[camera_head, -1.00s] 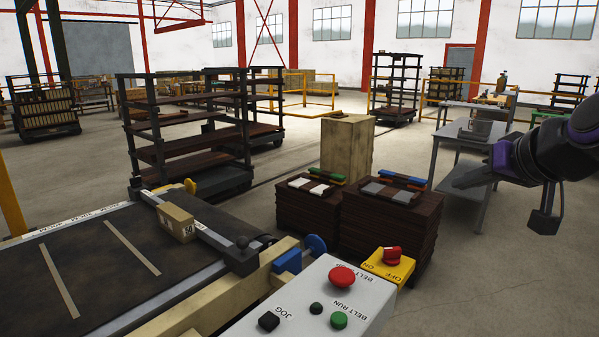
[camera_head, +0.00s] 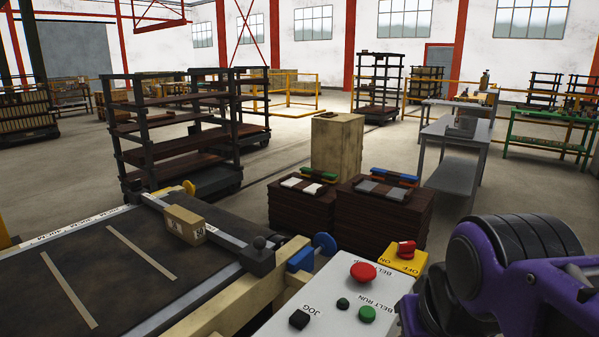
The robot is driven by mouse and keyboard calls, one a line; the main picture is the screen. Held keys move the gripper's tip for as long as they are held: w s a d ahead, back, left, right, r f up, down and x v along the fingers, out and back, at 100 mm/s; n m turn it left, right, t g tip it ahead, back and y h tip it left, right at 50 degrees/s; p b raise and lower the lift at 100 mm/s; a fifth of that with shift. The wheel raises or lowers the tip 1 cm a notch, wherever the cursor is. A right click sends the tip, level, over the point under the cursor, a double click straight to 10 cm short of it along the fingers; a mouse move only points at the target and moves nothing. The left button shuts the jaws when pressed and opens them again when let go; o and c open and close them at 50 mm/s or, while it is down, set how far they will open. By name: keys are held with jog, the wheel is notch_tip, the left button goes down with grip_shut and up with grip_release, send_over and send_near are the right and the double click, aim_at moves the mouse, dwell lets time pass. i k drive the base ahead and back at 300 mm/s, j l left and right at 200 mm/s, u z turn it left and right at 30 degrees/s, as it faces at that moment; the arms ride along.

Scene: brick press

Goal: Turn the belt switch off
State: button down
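The belt switch is a yellow box (camera_head: 392,262) with a red knob (camera_head: 405,249) on top, at the far right corner of the control panel (camera_head: 330,318). Its face carries the words ON and OFF. Which word the knob points to is too small to tell. My purple and black arm fills the lower right, just right of the panel and in front of its right edge. The fingertips of my gripper do not show; they are hidden or below the frame.
A conveyor belt (camera_head: 75,262) with a small carton (camera_head: 184,225) lies left. Dark stacks (camera_head: 385,222) stand behind the switch. Open floor lies between them and the grey table (camera_head: 457,140).

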aim_at(406, 250)
jog(key=z, duration=0.4)
jog(key=i+l, duration=0.25)
jog(key=l, duration=0.15)
jog(key=i+l, duration=0.3)
jog(key=l+z, duration=0.1)
jog(key=l, duration=0.3)
jog(key=i+l+z, duration=0.1)
jog(key=l, duration=0.25)
jog(key=l+z, duration=0.3)
jog(key=l, duration=0.45)
jog(key=j+u, duration=0.2)
jog(key=j, duration=0.3)
jog(key=i+j+u, duration=0.2)
jog(key=j, duration=0.25)
jog(key=k+j, duration=0.05)
